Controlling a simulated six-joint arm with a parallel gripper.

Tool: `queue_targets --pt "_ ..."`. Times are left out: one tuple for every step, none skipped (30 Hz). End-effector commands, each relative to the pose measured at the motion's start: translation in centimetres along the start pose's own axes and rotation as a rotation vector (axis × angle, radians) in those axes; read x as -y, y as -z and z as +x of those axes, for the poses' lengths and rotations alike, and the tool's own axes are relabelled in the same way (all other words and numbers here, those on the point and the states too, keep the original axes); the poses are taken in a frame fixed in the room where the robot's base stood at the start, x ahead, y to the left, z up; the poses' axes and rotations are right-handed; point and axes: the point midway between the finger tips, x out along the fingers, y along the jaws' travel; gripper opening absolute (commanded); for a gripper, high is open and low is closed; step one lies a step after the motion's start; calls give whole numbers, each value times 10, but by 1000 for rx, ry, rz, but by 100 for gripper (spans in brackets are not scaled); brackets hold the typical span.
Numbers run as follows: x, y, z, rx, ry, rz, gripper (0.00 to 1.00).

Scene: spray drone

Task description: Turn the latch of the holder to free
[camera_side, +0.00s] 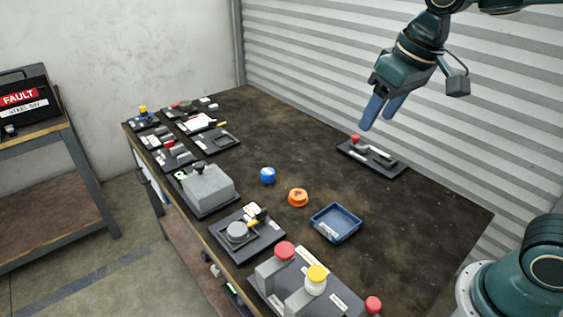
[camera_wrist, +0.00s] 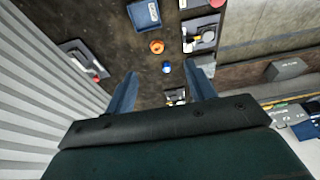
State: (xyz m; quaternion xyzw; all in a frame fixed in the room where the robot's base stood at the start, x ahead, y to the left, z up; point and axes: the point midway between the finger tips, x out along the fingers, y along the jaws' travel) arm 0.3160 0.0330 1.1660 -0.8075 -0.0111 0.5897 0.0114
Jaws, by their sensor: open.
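My gripper (camera_side: 378,120) is open and empty, with two blue fingers pointing down above the back of the table. It also shows in the wrist view (camera_wrist: 165,74), fingers spread wide. A dark holder plate (camera_side: 223,250) at the front of the table bears a round grey part (camera_side: 237,232) and a small yellow lever (camera_side: 254,222), which looks like its latch. This holder also shows at the top of the wrist view (camera_wrist: 188,46). My gripper is well away from it and touches nothing. The latch's exact setting is too small to tell.
A plate with a red knob (camera_side: 355,138) lies below my gripper near the corrugated wall. An orange ring (camera_side: 298,197), a blue knob-like piece (camera_side: 268,175) and a blue tray (camera_side: 318,224) lie mid-table. A grey box (camera_side: 210,187) and red and yellow buttons (camera_side: 316,278) stand along the front. The back middle is clear.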

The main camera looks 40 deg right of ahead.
Motion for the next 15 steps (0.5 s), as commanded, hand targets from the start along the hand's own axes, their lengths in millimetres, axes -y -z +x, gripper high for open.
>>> queue_targets --pt "4 10 7 17 1 -2 55" --pt "6 16 10 25 1 -2 55" --pt "9 23 15 35 2 -2 55" --pt "11 28 19 43 2 -1 55" --pt "14 34 23 51 2 -1 55" --pt "17 41 28 61 2 -1 55" --pt "19 46 32 69 2 -1 55" --pt "22 51 37 76 2 -1 55" --pt "25 57 43 86 2 -1 55" --pt "27 62 48 95 2 -1 55" --pt "30 66 53 102 1 0 55" --pt "33 72 60 113 1 0 55" --pt "36 77 65 120 1 0 55" --pt "39 81 70 129 0 -1 55" --pt "42 86 78 139 -1 -1 55"
